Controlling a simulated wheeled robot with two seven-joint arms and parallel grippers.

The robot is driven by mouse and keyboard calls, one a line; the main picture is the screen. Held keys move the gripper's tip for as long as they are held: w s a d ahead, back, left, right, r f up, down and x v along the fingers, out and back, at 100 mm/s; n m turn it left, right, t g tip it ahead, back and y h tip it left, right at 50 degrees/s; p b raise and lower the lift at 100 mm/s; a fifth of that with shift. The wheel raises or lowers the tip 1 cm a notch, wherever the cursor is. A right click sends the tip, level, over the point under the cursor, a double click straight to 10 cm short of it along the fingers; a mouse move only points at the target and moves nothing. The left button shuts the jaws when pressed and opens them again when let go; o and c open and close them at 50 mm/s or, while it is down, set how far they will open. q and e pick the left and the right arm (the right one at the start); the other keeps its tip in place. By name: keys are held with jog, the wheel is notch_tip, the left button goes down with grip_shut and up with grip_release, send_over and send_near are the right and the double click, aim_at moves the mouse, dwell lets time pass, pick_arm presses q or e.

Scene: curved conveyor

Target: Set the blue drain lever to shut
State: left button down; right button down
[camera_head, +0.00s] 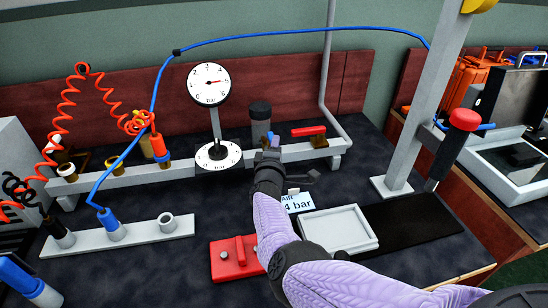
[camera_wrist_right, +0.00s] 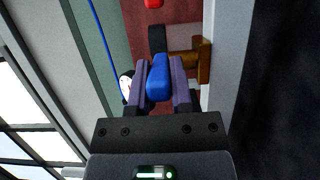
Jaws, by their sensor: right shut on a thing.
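The blue drain lever (camera_wrist_right: 159,78) sits between the two fingers of my right gripper (camera_wrist_right: 160,85) in the right wrist view. The fingers are shut on it, one along each side. A black piece and a brass fitting (camera_wrist_right: 204,62) are just beyond the lever. My left gripper is not in view.
A round gauge (camera_head: 209,84) and a lower dial (camera_head: 218,155) stand left of the gripper. A red lever (camera_head: 309,131) is on the rail to its right. A grey post (camera_head: 425,105) rises further right. A white tray (camera_head: 342,229) and red block (camera_head: 232,264) lie in front.

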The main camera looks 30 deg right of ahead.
jog(key=shift+a+f+h, duration=0.15)
jog(key=shift+h, duration=0.15)
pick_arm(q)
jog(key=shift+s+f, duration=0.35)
pick_arm(e)
jog(key=shift+m+g, duration=0.3)
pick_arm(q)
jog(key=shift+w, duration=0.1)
pick_arm(e)
jog(key=c, duration=0.6)
grip_release()
jog(key=shift+w, duration=0.1)
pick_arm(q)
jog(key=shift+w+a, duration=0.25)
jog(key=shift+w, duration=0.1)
pick_arm(e)
jog(key=shift+o, duration=0.4)
pick_arm(q)
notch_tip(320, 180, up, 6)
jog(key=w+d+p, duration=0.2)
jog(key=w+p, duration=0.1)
jog(key=p, duration=0.3)
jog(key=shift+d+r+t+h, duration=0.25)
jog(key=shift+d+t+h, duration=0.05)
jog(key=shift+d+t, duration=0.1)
pick_arm(e)
jog(key=v, duration=1)
